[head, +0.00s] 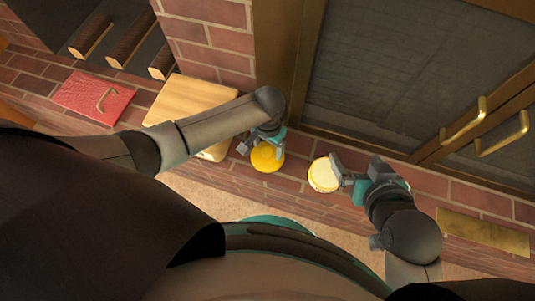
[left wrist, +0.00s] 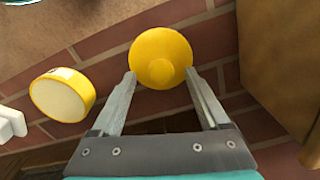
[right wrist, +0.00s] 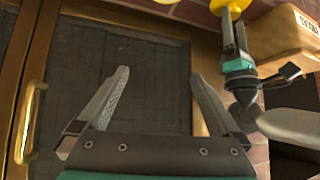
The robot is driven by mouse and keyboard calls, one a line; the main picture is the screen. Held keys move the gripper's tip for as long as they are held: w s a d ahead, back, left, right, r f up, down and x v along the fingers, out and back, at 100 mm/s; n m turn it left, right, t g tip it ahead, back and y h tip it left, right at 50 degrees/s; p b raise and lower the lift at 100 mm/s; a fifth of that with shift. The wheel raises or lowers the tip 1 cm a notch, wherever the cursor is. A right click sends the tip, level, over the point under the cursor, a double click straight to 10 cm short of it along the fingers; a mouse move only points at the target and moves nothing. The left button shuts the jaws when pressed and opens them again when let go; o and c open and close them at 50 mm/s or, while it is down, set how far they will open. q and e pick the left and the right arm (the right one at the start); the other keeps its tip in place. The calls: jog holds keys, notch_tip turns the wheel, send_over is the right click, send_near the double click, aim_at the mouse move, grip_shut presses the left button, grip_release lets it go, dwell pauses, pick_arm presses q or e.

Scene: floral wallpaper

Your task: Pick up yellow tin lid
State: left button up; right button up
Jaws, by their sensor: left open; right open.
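The yellow tin lid (head: 267,157) is round with a knob, on the brick ledge. In the left wrist view the lid (left wrist: 162,50) lies at and just beyond my fingertips, its knob between them. My left gripper (head: 262,143) is open around the knob; contact is unclear. It also shows in the left wrist view (left wrist: 160,76). A round yellow tin with a pale face (head: 322,175) sits to the right of the lid. My right gripper (head: 341,174) is open beside the tin. The right wrist view shows nothing between its fingers (right wrist: 157,78).
A light wooden box (head: 186,93) stands left of the lid under my left arm. A red flat object (head: 92,97) lies further left. A dark screen door (head: 385,65) with brass handles (head: 464,118) rises behind. A brass plate (head: 483,232) is at the right.

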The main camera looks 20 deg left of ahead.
aim_at(267, 151)
pick_arm(q)
jog(key=shift+f+b, duration=0.7)
jog(key=shift+f, duration=0.55)
jog(key=shift+f+b, duration=0.25)
jog(key=shift+b, duration=0.2)
pick_arm(e)
jog(key=shift+w+a+r+t+y, duration=0.25)
jog(key=shift+a+t+y, duration=0.15)
jog(key=shift+a+t, duration=0.35)
jog(key=shift+w+a+r+t+y, duration=0.2)
jog(key=shift+a+t+y, duration=0.2)
jog(key=shift+a+t, duration=0.3)
jog(key=shift+w+a+r+t+y, duration=0.25)
jog(key=shift+a+t+y, duration=0.15)
jog(key=shift+a+t, duration=0.35)
pick_arm(q)
grip_shut()
